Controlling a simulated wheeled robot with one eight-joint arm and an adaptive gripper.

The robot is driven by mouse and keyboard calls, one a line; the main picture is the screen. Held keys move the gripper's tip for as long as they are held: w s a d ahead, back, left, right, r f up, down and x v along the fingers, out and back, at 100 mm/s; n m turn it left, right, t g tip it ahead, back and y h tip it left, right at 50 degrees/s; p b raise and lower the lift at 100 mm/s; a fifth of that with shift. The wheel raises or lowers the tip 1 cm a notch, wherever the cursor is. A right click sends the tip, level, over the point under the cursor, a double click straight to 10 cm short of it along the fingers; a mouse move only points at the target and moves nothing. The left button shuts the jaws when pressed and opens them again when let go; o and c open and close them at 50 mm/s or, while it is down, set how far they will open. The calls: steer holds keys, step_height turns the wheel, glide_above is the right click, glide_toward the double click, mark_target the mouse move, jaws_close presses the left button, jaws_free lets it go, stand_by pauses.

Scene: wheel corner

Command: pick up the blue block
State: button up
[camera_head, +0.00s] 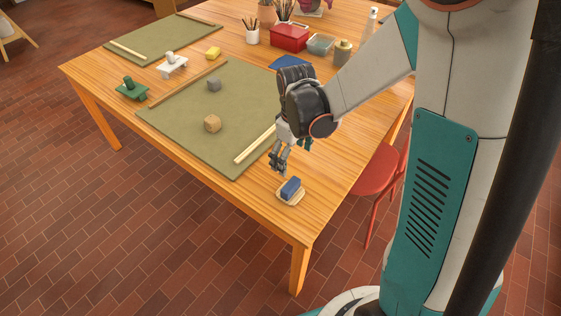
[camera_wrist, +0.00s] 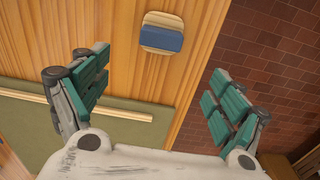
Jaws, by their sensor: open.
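The blue block (camera_head: 291,187) lies on a small pale wooden board (camera_head: 284,199) near the table's front corner. In the wrist view the blue block (camera_wrist: 161,38) lies across the board (camera_wrist: 163,18), ahead of my fingers and between their two lines. My gripper (camera_head: 279,166) is above the table, just up and left of the block in the head view. In the wrist view my gripper (camera_wrist: 155,90) has its two teal-padded fingers wide apart, with nothing between them and not touching the block.
The wooden table (camera_head: 270,222) carries a green mat (camera_head: 165,108) with a wooden strip beside the gripper. A red box (camera_head: 290,38) stands at the back. A red chair (camera_head: 375,172) is at the table's right side.

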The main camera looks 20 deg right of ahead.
steer(key=f, duration=0.1)
steer(key=b, duration=0.3)
glide_above(291, 184)
step_height(291, 184, down, 8)
steer(key=shift+w+r, duration=0.15)
steer(key=shift+r, duration=0.1)
steer(key=shift+f+b, duration=1.25)
steer(key=shift+f, duration=2)
steer(key=shift+r, duration=0.1)
steer(key=shift+c, duration=0.3)
steer(key=c, duration=1.2)
